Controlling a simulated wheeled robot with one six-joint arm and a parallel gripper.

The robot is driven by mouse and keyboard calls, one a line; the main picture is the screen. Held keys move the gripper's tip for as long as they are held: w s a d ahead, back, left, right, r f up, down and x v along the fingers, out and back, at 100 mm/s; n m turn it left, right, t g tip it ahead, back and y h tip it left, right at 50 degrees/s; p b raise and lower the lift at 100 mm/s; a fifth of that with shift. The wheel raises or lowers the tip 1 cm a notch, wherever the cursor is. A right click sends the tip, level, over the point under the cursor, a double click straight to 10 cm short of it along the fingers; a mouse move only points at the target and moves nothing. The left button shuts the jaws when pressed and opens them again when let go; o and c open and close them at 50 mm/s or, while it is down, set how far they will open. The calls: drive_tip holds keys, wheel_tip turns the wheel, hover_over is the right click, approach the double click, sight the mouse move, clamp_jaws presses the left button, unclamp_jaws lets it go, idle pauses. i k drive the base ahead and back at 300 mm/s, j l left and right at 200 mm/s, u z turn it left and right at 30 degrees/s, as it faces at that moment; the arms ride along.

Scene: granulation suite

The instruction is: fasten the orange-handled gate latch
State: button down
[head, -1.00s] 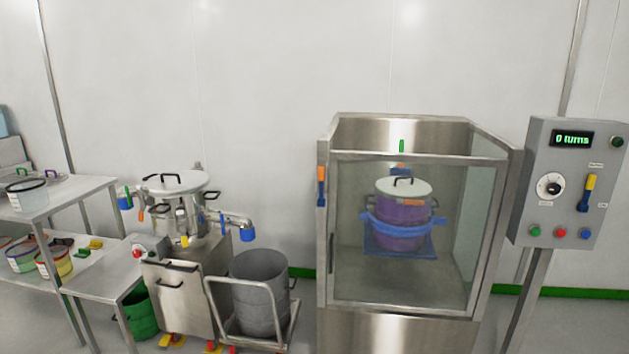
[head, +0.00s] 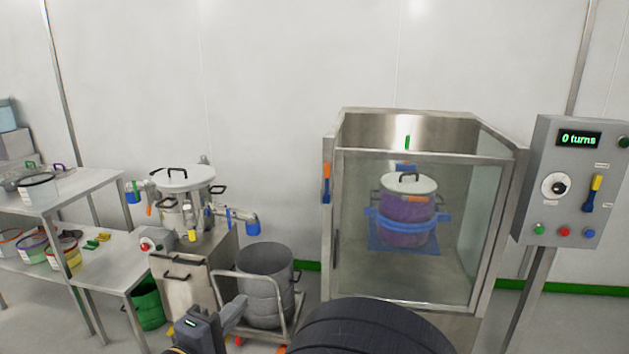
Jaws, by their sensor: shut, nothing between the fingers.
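The gate latch (head: 326,184) is on the left front post of the steel and glass enclosure. Its handle is upright, orange at the top and blue below. The glass gate (head: 400,280) fills the front of the enclosure and appears closed, with a dark bar handle at its left edge. Whether the latch engages the gate cannot be told. Part of my gripper (head: 236,313) shows at the bottom, left of and well below the latch. It is shut and empty, apart from the latch. My dark arm link hides the bottom of the enclosure front.
Inside the enclosure, a purple lidded drum (head: 404,212) sits in a blue cradle. A control box (head: 570,180) reading "0 turns" stands at right. A grey bin (head: 265,285) on a trolley and a lidded steel machine (head: 183,225) stand left. Steel tables (head: 85,195) are farther left.

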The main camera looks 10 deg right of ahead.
sight(326, 198)
drive_tip(key=i+j+z, duration=0.7)
drive_tip(key=i+j, duration=0.35)
drive_tip(key=i+j+z, duration=0.35)
drive_tip(key=j, duration=0.35)
drive_tip(key=i, duration=0.05)
